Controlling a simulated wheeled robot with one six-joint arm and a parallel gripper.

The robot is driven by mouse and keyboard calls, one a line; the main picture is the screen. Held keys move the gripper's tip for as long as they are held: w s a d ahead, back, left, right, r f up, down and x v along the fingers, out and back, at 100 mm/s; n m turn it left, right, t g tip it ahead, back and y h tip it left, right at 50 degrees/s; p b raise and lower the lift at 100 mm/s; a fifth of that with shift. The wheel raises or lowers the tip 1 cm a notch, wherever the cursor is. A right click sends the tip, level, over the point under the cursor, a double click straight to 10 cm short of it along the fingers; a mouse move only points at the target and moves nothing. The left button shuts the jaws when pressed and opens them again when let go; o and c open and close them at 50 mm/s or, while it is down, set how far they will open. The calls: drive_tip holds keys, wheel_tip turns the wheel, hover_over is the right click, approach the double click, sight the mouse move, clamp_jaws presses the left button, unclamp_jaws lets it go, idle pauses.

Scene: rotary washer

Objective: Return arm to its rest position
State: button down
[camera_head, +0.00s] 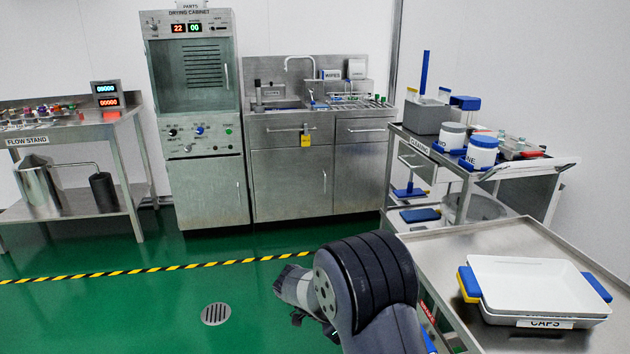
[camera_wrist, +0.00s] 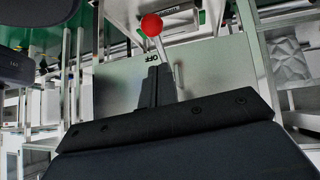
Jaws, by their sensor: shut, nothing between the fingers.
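My arm shows at the bottom middle of the head view, folded low in front of the green floor. Its dark rounded joint is nearest the camera, and the gripper's fingertips cannot be made out there. In the wrist view my gripper (camera_wrist: 160,84) is shut, with its dark fingers together and nothing held. Beyond the fingers is a lever with a red ball knob (camera_wrist: 152,25) on a metal rod. I cannot tell how far the fingers are from the lever.
A steel table (camera_head: 460,245) with a white CAPS tray (camera_head: 530,284) stands close at the right of my arm. Behind it is a cart (camera_head: 540,168) with tubs. A drying cabinet (camera_head: 205,180), sink unit (camera_head: 290,180) and flow stand (camera_head: 125,150) line the back. Floor at left is clear.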

drive_tip(key=w+d+r+g+y+p, duration=0.1)
drive_tip(key=d+r+y+p, duration=0.4)
drive_tip(key=p, duration=0.7)
drive_tip(key=shift+d+r+n+y, duration=0.15)
drive_tip(key=shift+r+n+y, duration=0.15)
drive_tip(key=shift+r+y, duration=1.1)
